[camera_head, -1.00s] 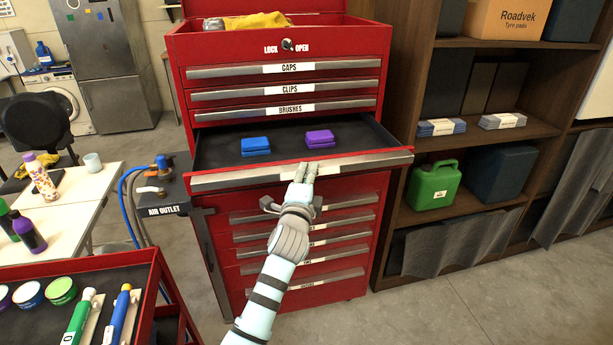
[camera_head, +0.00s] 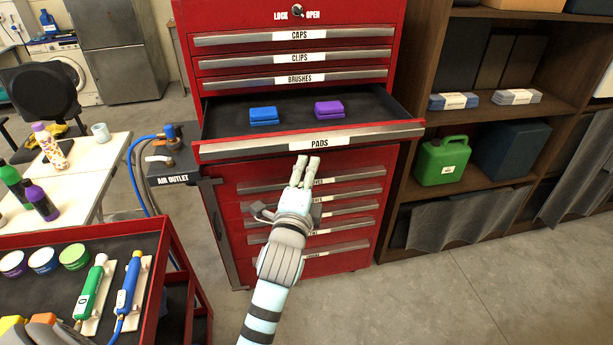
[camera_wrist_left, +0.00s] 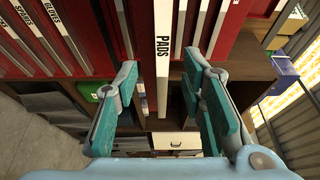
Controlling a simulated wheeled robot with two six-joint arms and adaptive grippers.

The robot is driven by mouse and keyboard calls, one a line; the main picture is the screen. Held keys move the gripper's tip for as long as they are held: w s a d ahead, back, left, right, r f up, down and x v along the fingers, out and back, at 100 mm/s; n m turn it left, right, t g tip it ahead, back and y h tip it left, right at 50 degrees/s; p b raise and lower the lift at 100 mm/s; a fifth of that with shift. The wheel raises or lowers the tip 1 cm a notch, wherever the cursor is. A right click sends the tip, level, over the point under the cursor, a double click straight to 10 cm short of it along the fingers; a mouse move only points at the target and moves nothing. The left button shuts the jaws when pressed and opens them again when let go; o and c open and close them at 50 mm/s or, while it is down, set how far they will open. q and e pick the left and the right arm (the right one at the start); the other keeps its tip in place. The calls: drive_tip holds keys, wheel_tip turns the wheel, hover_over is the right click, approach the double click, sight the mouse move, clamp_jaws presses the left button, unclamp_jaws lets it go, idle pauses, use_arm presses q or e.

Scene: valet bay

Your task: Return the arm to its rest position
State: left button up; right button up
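My left gripper (camera_head: 305,160) is in front of the red tool chest, just below the handle bar of the open PADS drawer (camera_head: 400,130). In the left wrist view the gripper (camera_wrist_left: 165,110) is open, with its teal-padded fingers wide apart and nothing held. The PADS handle (camera_wrist_left: 163,55) shows upright beyond the fingers, apart from them. The drawer holds a blue pad stack (camera_head: 263,115) and a purple pad stack (camera_head: 329,108).
A red cart (camera_head: 150,240) with tins and green and blue tools stands at the lower left. The air outlet box (camera_head: 174,165) is left of the chest. A shelf with a green canister (camera_head: 442,161) stands right. Floor (camera_head: 450,290) at the lower right is clear.

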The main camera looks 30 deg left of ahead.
use_arm(q)
drive_tip(key=shift+s+d, duration=0.2)
drive_tip(key=shift+s, duration=0.3)
drive_tip(key=shift+w+a, duration=0.1)
